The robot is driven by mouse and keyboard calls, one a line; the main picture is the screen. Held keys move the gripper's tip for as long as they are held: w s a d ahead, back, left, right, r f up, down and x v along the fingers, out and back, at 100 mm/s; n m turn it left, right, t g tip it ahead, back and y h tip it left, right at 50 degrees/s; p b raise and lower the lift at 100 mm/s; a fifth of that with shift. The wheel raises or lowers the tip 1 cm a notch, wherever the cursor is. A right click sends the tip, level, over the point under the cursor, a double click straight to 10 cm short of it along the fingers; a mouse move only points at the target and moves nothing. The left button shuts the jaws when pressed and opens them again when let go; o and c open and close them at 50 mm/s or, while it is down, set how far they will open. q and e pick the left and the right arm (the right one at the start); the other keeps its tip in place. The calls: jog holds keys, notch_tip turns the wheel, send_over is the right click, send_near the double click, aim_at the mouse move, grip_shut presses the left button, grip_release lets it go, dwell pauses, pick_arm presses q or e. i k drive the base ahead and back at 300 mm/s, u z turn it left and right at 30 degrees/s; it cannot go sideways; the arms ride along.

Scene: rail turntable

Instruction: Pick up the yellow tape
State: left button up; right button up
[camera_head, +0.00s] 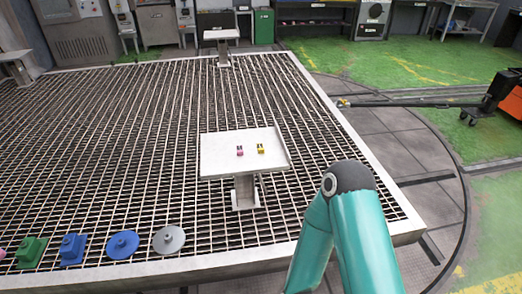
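A small yellow object (260,148), which fits the yellow tape, lies on the white square top of a pedestal table (222,165). It has a dark mark on it and is too small to make out in detail. A small pink object (239,151) lies just to its left, with a narrow gap between them. Both sit near the middle of the tabletop. A teal link of my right arm rises at the lower right, to the right of the table and nearer to me. Neither of my grippers shows in this view.
The pedestal stands on a large metal grating (120,150). Along its front edge lie a green block (31,251), a blue block (72,248), a blue disc (122,244) and a grey disc (168,239). Another small table (221,34) stands behind. An orange-and-black machine (508,95) is at right.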

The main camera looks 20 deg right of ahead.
aim_at(260, 149)
jog(key=u, duration=0.05)
jog(key=i, duration=0.9)
jog(key=z, duration=0.1)
